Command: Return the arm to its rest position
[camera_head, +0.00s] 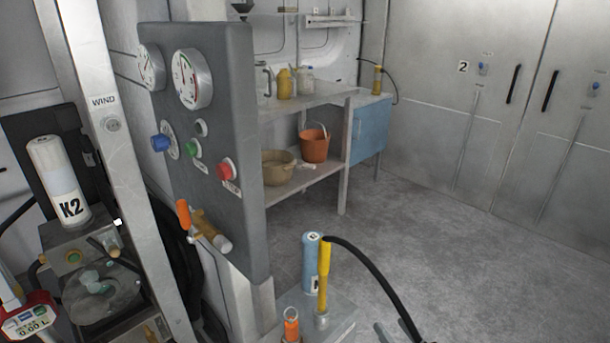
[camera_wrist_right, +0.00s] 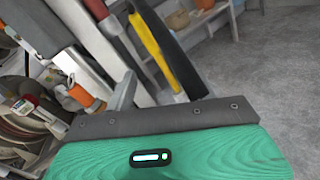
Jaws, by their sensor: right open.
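My right gripper (camera_wrist_right: 163,100) shows close up in the wrist view, behind a grey bar and a green wood-grain body. It is open, and I see nothing held in it. In the head view its fingers cannot be made out clearly. A yellow nozzle (camera_head: 324,266) with a black hose (camera_head: 384,277) stands upright on the low grey stand in the head view. A yellow and black shape (camera_wrist_right: 150,43) in the wrist view looks like the same nozzle and hose, beyond the gripper. My left gripper is in neither view.
A grey gauge panel (camera_head: 215,120) with knobs and a white post (camera_head: 125,160) stand at left. A blue cylinder (camera_head: 311,263) and an orange-handled piece (camera_head: 291,324) are at the stand. A shelf holds an orange bucket (camera_head: 314,146). Open floor (camera_head: 470,260) lies at right.

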